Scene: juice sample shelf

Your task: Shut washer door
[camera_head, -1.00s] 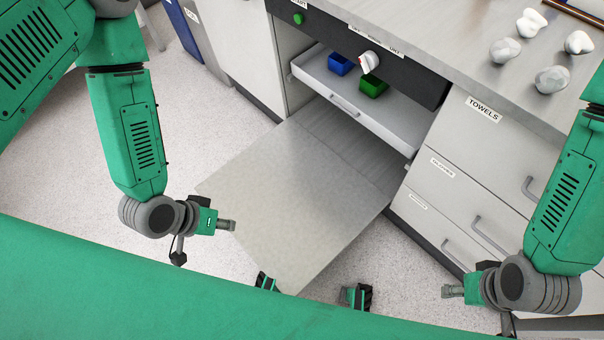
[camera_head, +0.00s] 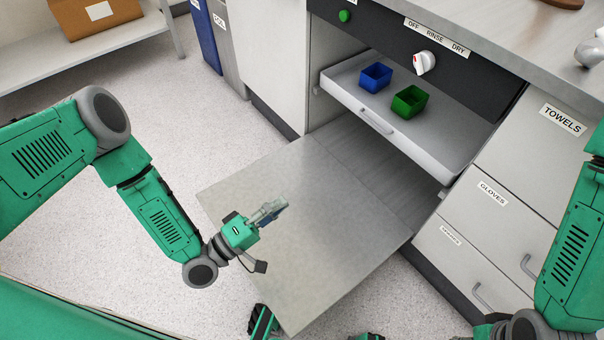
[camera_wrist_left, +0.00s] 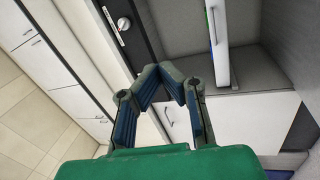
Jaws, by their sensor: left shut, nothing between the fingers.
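The washer door (camera_head: 290,215) is a flat grey metal panel, folded down and open in front of the washer's opening. My left gripper (camera_head: 273,209) is above the door's left part in the head view, shut and empty; I cannot tell whether it touches the panel. In the left wrist view its fingertips (camera_wrist_left: 170,84) meet with nothing between them. The white rack (camera_head: 425,140) sticks out above the door and holds a blue bin (camera_head: 376,77) and a green bin (camera_head: 409,101).
The control panel has a white dial (camera_head: 425,62) and a green button (camera_head: 344,16). Drawers labelled towels (camera_head: 535,145) and gloves (camera_head: 485,210) stand right of the washer. Blue and grey waste bins stand at the back left. Open floor (camera_head: 200,120) lies left of the door.

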